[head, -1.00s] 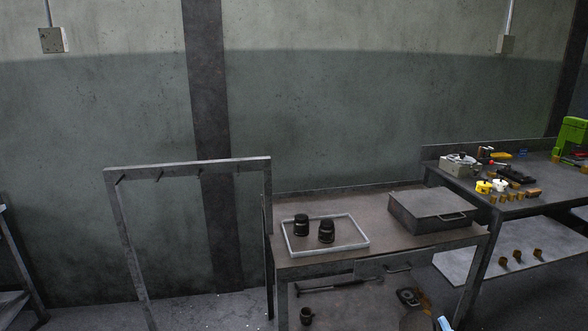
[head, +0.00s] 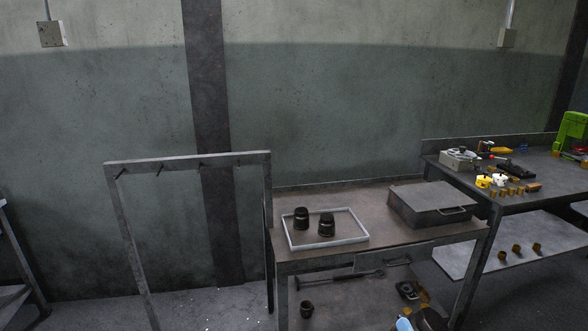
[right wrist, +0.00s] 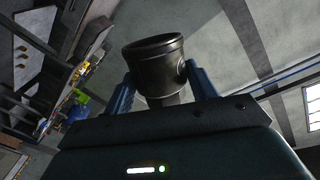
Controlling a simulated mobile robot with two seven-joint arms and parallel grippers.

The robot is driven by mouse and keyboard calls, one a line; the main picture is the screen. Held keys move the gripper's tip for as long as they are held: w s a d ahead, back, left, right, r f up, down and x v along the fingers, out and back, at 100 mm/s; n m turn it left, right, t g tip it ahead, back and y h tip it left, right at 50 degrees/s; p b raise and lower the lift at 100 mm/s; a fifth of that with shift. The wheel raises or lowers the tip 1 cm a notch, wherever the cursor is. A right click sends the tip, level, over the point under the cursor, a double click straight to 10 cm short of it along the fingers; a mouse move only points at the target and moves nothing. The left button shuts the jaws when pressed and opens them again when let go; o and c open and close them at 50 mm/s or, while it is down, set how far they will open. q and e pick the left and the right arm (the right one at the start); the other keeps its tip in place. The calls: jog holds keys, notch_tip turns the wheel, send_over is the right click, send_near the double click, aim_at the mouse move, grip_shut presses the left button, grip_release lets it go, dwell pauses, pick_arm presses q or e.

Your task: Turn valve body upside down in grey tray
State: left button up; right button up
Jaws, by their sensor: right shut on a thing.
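The grey tray (head: 367,240) lies on the near bench, with a pale raised rim. Two dark, cup-like valve bodies (head: 301,218) (head: 327,225) stand upright in it, side by side toward its left half. My right gripper (right wrist: 160,82) has blue fingers shut on a dark metal valve body (right wrist: 153,58), whose wide open rim faces away from the palm. In the head view, part of the right gripper (head: 404,324) shows at the bottom edge, low in front of the bench; the rest is cut off. My left gripper is not in view.
A closed grey metal box (head: 430,203) takes the bench's right side. A drawer handle (head: 400,263) juts from its front. A dark cup-like part (head: 306,309) is on the lower shelf. A metal frame with hooks (head: 187,164) stands left. The bench behind the tray is clear.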

jog(key=m+h, duration=0.1)
jog(key=m, duration=0.2)
jog(key=shift+w+a+r+m+h, duration=0.15)
jog(key=shift+r+m+h, duration=0.15)
jog(key=shift+h, duration=0.1)
